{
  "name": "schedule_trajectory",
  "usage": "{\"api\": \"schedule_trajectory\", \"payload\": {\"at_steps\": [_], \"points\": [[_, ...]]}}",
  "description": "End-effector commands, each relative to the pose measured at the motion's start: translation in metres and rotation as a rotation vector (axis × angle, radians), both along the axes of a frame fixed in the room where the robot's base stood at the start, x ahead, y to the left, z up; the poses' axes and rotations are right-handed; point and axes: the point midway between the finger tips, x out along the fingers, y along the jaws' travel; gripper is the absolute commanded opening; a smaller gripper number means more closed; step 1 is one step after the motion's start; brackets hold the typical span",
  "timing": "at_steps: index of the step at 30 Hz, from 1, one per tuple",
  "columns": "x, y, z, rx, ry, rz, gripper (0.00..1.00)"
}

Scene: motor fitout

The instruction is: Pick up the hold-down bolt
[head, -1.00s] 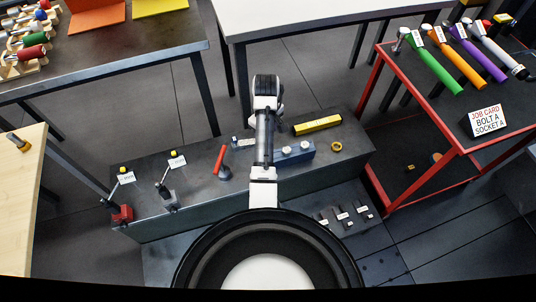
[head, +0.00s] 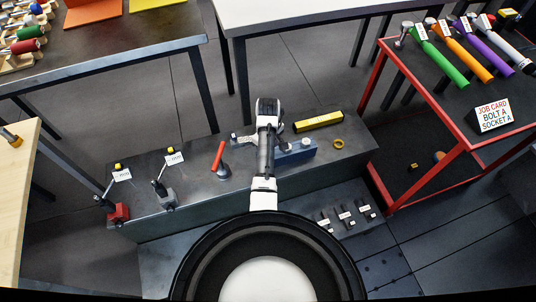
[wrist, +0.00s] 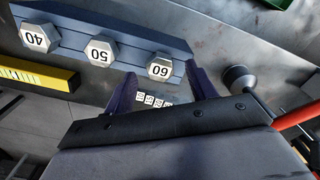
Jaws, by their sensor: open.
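A blue block (wrist: 85,22) carries three hex heads in the wrist view, marked 40 (wrist: 38,38), 50 (wrist: 100,50) and 60 (wrist: 159,68). In the head view the blue block (head: 306,158) lies on the dark bench, partly hidden by my arm. I cannot tell which part is the hold-down bolt. My gripper (wrist: 160,73) is open, with its two dark fingers apart and the 60 head in view between their tips. I see nothing held. Small white labels (wrist: 155,100) show beyond the gap between the fingers.
A red-handled lever (head: 219,156) stands left of my arm. A yellow bar (head: 318,121) and a brass ring (head: 338,143) lie at right. Small labelled parts (head: 345,215) sit on a lower step. A red-framed cart (head: 452,160) holds coloured-handled tools and a job card (head: 494,115).

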Motion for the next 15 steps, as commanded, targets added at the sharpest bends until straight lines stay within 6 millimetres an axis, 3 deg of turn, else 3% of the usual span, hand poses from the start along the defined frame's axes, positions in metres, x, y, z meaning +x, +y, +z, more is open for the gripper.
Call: {"api": "schedule_trajectory", "payload": {"at_steps": [4,11,15], "points": [[-0.001,0.0,-0.015,0.0,0.0,0.0,0.56],[-0.001,0.0,-0.017,0.001,-0.001,0.0,0.56],[-0.001,0.0,-0.017,0.001,-0.001,0.0,0.41]]}}
